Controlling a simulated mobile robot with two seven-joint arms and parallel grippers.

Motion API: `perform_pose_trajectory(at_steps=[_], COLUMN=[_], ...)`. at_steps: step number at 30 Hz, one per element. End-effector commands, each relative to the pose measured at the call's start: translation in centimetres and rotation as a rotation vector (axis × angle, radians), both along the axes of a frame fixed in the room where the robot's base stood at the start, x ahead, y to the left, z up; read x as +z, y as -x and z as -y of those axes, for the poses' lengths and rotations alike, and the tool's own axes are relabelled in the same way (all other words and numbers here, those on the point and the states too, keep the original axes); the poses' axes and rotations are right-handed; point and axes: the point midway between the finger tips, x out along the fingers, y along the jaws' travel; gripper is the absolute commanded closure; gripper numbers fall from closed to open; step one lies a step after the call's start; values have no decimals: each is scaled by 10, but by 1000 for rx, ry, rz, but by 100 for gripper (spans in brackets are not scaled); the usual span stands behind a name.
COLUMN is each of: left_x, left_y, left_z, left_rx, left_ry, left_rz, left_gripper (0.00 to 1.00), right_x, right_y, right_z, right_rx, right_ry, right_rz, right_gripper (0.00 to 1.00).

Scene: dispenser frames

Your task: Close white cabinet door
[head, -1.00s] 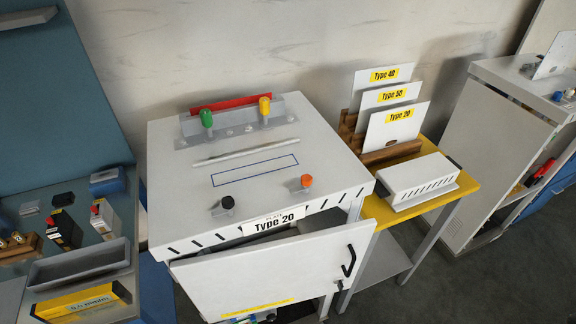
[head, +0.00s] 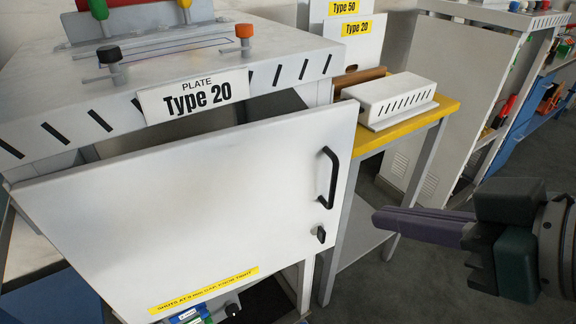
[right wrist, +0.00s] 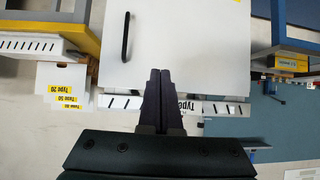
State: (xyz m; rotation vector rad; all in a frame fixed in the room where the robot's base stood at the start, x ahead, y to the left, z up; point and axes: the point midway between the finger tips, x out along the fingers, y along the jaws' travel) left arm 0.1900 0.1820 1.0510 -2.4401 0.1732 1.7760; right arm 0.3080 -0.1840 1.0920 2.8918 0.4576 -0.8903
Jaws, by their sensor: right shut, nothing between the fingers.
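The white cabinet door (head: 190,205) stands ajar in the head view, swung out from the white cabinet (head: 60,70), with a dark gap showing above its top edge. It has a black handle (head: 328,178) and a small black latch (head: 320,234) near its right edge. My right gripper (head: 385,220) is shut and empty, to the right of the handle and apart from the door. In the right wrist view the shut fingers (right wrist: 157,85) point toward the door (right wrist: 190,45), which appears upside down with its handle (right wrist: 126,37). My left gripper is out of view.
A yellow-topped table (head: 440,108) with a white slotted box (head: 392,100) stands right of the cabinet. Labelled plates (head: 358,40) stand behind it. Another grey cabinet (head: 455,90) is farther right. Grey floor (head: 400,275) is clear in front of the table.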

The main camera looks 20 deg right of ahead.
Motion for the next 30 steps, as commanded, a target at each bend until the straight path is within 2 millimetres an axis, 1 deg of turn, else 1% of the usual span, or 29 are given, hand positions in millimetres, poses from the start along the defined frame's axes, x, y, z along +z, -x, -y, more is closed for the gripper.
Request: perform_pose_trajectory(at_steps=[1,2,3,5,6,8,9,11,12,14,15,18,21,24,27,30], left_x=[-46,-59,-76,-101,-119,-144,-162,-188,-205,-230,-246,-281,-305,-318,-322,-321], left_y=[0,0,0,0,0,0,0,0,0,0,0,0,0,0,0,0], left_z=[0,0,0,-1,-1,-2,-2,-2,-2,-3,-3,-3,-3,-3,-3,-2], left_rx=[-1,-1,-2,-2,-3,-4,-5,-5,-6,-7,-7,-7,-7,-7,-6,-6], left_ry=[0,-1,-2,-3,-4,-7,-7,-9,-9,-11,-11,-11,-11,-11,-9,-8], left_rz=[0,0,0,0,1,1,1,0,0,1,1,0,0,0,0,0], left_gripper=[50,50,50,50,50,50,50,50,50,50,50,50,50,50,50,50], right_x=[-42,-51,-64,-83,-95,-113,-125,-142,-154,-171,-182,-203,-216,-222,-222,-219], right_y=[-5,-8,-12,-19,-23,-28,-32,-37,-40,-44,-47,-52,-56,-57,-59,-63], right_z=[3,5,8,13,16,22,26,32,37,45,50,63,75,82,86,86], right_rx=[-2,-4,-8,-15,-21,-30,-38,-52,-61,-77,-88,-117,-141,-158,-167,-171], right_ry=[-7,-14,-23,-35,-45,-57,-64,-75,-82,-91,-96,-109,-116,-121,-122,-123], right_rz=[33,56,87,132,164,210,242,289,320,368,398,469,526,562,581,588], right_gripper=[100,100,100,100,100,100,100,100,100,100,100,100,100,100,100,100])
